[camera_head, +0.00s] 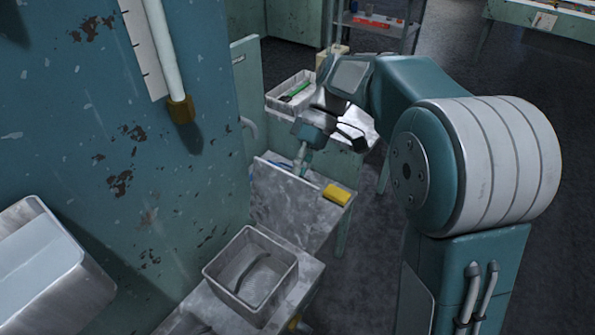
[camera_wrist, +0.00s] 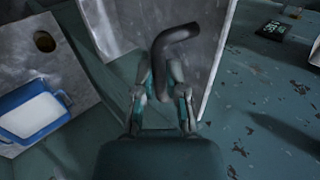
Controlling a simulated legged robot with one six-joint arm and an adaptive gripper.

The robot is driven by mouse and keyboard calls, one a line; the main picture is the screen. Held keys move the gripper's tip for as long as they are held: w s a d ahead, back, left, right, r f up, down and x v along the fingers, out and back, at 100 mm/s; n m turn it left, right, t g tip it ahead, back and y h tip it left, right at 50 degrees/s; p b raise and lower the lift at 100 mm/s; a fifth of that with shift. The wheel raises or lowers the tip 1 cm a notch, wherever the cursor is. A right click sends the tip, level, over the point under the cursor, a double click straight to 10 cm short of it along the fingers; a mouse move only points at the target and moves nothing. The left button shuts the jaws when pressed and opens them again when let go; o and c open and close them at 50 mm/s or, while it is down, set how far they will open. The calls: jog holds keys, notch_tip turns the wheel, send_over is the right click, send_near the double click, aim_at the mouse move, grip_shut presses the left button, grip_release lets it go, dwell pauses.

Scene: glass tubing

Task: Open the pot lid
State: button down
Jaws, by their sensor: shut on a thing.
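A grey metal panel (camera_head: 300,211), which looks like the lid, stands tilted below my gripper in the head view, with a yellow block (camera_head: 338,194) at its upper right corner. My gripper (camera_head: 302,160) is at the panel's upper edge. In the wrist view, a dark bent handle (camera_wrist: 174,40) rises between the fingers of my gripper (camera_wrist: 163,85), which is shut on it. The panel (camera_wrist: 205,35) also shows behind the handle there. Where the handle joins the panel is hidden, and I cannot tell how far the panel is open.
Another white bin (camera_head: 291,96) with a green item lies behind. A teal wall with a gauge tube (camera_head: 165,45) rises at left. A blue tray (camera_wrist: 36,112) shows in the wrist view. Floor at right is clear.

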jog(key=shift+w+d+f, duration=0.1)
jog(key=shift+w+f, duration=0.1)
jog(key=c, duration=0.7)
grip_release()
jog(key=shift+w, duration=0.2)
jog(key=v, duration=0.7)
jog(key=shift+w+d+r, duration=0.1)
jog(key=shift+w, duration=0.1)
